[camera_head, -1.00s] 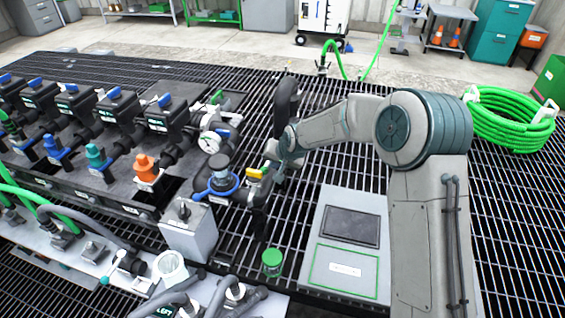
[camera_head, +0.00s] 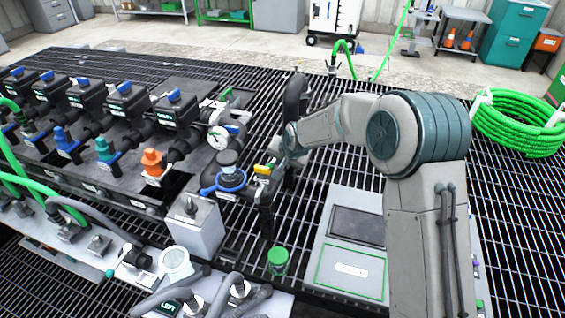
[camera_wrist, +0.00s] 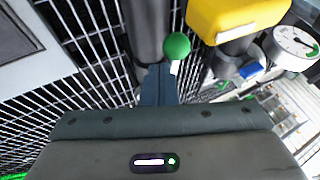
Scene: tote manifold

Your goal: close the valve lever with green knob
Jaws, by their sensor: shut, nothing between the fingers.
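The valve lever's green knob (camera_wrist: 176,46) is a round ball just past my fingertips in the wrist view, slightly to their right. A yellow valve part (camera_wrist: 236,18) is to the right of the knob; the same yellow part (camera_head: 263,170) shows in the head view beside a black vertical pipe. My gripper (camera_wrist: 158,72) is shut and empty, its narrow fingers together by the pipe. In the head view my gripper (camera_head: 279,153) is just above and right of the yellow part. I cannot tell whether the fingers touch the knob. The lever's shaft is mostly hidden.
A pressure gauge (camera_head: 219,137) and a blue-ringed valve (camera_head: 228,180) stand left of my gripper. A grey control box (camera_head: 345,240) and a green-lidded jar (camera_head: 278,258) are nearer. A green hose coil (camera_head: 518,122) lies right. Open floor grating lies behind the pipe.

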